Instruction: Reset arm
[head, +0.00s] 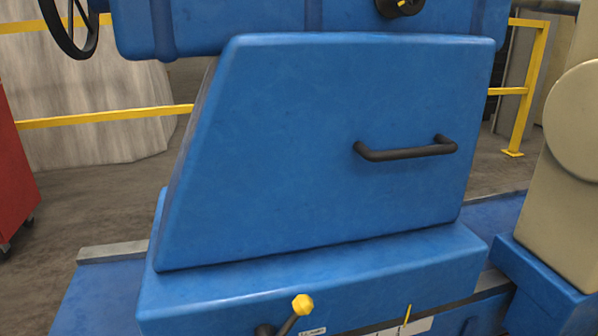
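My gripper is not in the head view. A large blue stand (320,150) fills the middle, with a slanted left side and a flat front face. A black bar handle (405,151) is fixed to the right part of that face. No gripper touches the stand or its handle. At the bottom, a small lever with a yellow knob (303,304) rises from the blue base (400,275). A white scale with a yellow pointer (407,315) sits to its right.
A black handwheel (70,28) is at the upper left. A yellow railing (100,116) runs behind the stand. A red cabinet (14,170) stands at the left edge. A beige rounded body (570,180) is close on the right. Some bare floor shows at the left.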

